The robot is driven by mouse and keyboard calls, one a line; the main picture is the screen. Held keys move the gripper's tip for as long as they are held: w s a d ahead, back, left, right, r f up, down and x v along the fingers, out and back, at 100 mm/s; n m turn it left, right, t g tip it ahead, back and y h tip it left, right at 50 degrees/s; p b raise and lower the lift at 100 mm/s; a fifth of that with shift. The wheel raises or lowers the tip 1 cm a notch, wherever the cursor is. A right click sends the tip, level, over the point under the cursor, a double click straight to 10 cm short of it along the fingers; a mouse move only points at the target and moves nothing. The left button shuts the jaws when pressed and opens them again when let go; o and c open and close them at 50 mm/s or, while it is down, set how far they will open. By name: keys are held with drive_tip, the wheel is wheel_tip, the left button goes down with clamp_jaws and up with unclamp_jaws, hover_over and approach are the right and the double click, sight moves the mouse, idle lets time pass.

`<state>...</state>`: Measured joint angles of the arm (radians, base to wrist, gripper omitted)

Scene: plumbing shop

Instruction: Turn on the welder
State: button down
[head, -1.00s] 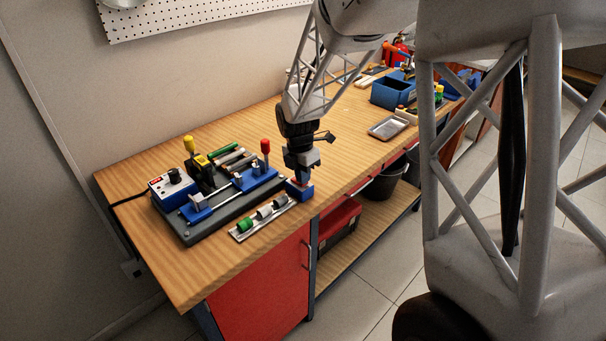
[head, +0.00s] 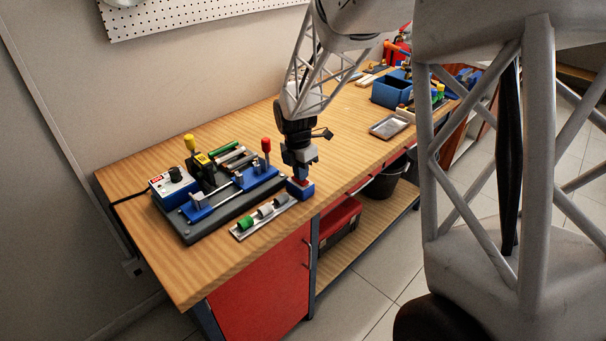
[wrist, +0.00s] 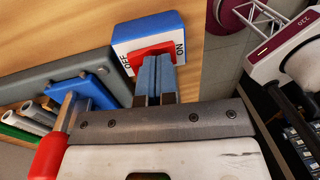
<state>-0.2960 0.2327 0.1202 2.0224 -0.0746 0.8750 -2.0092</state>
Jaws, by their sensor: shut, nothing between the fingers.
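The welder (head: 225,200) sits on the left part of the wooden bench, with a control box (head: 172,187), blue clamps, and yellow and red handles. A small blue switch box (head: 306,190) with a red rocker (head: 299,181) stands at its right end, near the bench's front edge. In the wrist view, the switch box (wrist: 190,24) shows OFF at left and ON at right, with the red rocker (wrist: 150,52) between. My gripper (head: 300,174) is shut and empty, pointing down over the rocker. Its fingertips (wrist: 159,60) hide part of the rocker; I cannot tell whether they touch it.
A metal strip with green and grey pipe pieces (head: 264,214) lies in front of the welder. Several pipes (head: 232,155) lie behind it. A metal tray (head: 389,127) and a blue bin (head: 390,92) stand farther along the bench. Bare wood lies between.

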sight(307, 186)
drive_tip(key=shift+a+r, duration=0.1)
drive_tip(key=shift+r, duration=0.05)
idle(0.4)
wheel_tip(307, 186, up, 14)
drive_tip(key=s+d, duration=0.1)
idle(0.7)
drive_tip(key=shift+d, duration=0.1)
drive_tip(key=s+d+r+m+t, duration=0.1)
drive_tip(key=s+d+r+m, duration=0.2)
drive_tip(key=s+d+m, duration=0.5)
drive_tip(key=s+d+r+m+t, duration=0.1)
drive_tip(key=s+d+r+m, duration=0.25)
drive_tip(key=s+m, duration=0.45)
drive_tip(key=s+d+f+m, duration=0.1)
drive_tip(key=s+d+m, duration=0.2)
drive_tip(key=s, duration=0.7)
drive_tip(key=s+d+f+m+t, duration=0.1)
drive_tip(key=s+d+m, duration=0.3)
drive_tip(key=s+m, duration=0.4)
drive_tip(key=shift+s+f+t+y, duration=0.3)
drive_tip(key=shift+s+f+y, duration=0.15)
drive_tip(key=shift+s, duration=0.45)
